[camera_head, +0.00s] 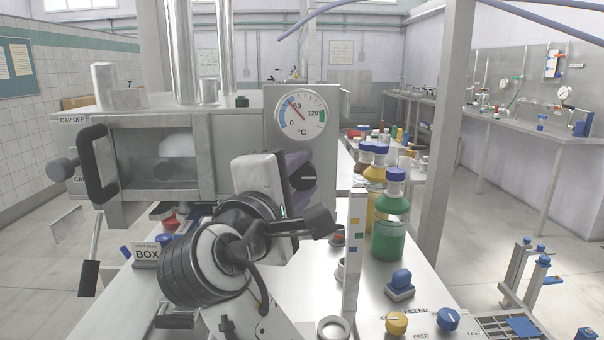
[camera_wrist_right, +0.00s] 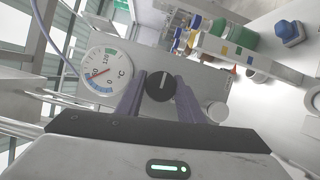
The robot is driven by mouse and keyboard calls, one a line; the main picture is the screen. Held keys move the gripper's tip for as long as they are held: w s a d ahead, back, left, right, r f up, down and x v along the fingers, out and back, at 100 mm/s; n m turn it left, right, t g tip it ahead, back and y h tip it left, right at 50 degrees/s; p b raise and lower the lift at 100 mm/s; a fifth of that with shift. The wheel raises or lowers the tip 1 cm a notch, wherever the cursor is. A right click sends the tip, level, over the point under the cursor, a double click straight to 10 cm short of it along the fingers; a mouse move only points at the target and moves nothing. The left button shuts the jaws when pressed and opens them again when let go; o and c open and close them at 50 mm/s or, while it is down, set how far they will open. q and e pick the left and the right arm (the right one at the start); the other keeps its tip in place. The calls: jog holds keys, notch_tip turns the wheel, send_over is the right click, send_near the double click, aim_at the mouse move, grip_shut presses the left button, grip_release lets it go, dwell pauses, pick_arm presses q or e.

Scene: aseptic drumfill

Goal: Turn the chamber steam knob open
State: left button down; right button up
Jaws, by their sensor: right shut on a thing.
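The chamber steam knob (camera_head: 304,178) is a round black knob with a white pointer line, below the temperature dial on the front of the steel chamber panel. It also shows in the right wrist view (camera_wrist_right: 160,86), between my two purple-blue fingers. My right gripper (camera_head: 298,166) is shut on the knob, with a finger on each side of it. In the head view my wrist and gripper body cover part of the panel around it. The dial (camera_head: 301,115) has a red needle near 60 °C. My left gripper is not in view.
The chamber's windowed door with a black handle (camera_head: 97,163) is left of my arm. Capped bottles, including a green one (camera_head: 390,226), stand on the bench to the right. Yellow (camera_head: 397,322) and blue (camera_head: 448,319) knobs are at the front right. A steel post (camera_head: 446,130) rises behind the bottles.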

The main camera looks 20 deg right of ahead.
aim_at(300, 178)
jog(key=shift+f, duration=0.25)
jog(key=o, duration=0.8)
jog(key=shift+o, duration=1.3)
jog(key=shift+r, duration=0.15)
jog(key=p+v, duration=0.1)
jog(key=v, duration=0.5)
jog(key=shift+s+a, duration=0.25)
jog(key=shift+s, duration=0.05)
jog(key=shift+s+a, duration=0.25)
jog(key=shift+s, duration=0.1)
